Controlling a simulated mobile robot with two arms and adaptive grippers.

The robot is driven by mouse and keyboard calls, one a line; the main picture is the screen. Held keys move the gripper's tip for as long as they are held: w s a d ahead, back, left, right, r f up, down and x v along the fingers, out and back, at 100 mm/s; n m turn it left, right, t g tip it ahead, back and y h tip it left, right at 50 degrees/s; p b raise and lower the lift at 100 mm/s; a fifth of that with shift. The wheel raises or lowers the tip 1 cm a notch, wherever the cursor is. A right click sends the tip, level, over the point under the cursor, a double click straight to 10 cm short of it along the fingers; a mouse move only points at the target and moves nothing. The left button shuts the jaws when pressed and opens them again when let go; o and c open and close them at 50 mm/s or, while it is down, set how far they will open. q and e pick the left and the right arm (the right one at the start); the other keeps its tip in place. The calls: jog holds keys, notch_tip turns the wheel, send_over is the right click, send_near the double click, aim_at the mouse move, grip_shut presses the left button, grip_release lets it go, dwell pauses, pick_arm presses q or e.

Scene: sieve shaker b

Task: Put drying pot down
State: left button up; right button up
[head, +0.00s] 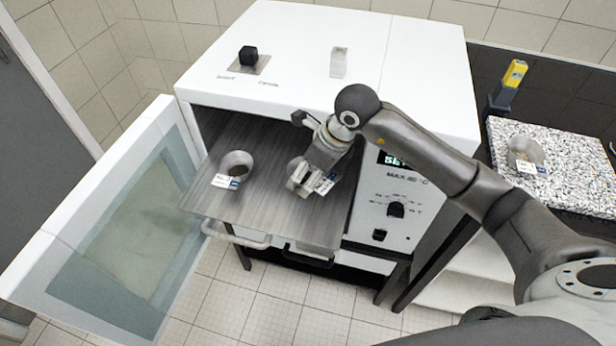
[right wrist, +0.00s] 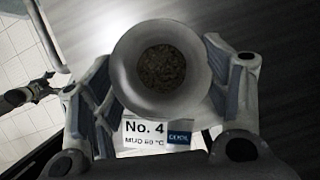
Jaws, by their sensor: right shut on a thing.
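My right gripper (head: 303,187) reaches over the pulled-out metal shelf (head: 265,150) of the drying oven. In the right wrist view my right gripper (right wrist: 160,100) is shut on a grey drying pot (right wrist: 190,30) with dark soil in it. Its label reads "No. 4, MUD 60 °C". In the head view the held pot is mostly hidden by the gripper; whether it touches the shelf I cannot tell. A second pot (head: 236,160) with a label stands on the shelf to the left.
The white oven (head: 300,40) has its glass door (head: 125,230) swung open to the left. A black knob and a clear block sit on its top. Another labelled pot (head: 526,152) stands on a speckled counter (head: 570,170) at the right, near a yellow-topped device (head: 515,73).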

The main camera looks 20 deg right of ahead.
notch_tip(320, 180, down, 2)
jog(key=shift+a+f+p, duration=0.1)
jog(key=shift+f+p, duration=0.1)
jog(key=shift+p, duration=0.35)
jog(key=shift+f, duration=0.35)
jog(key=shift+f, duration=0.1)
jog(key=shift+f, duration=0.2)
jog(key=o, duration=0.7)
jog(key=shift+r, duration=0.1)
jog(key=shift+r, duration=0.1)
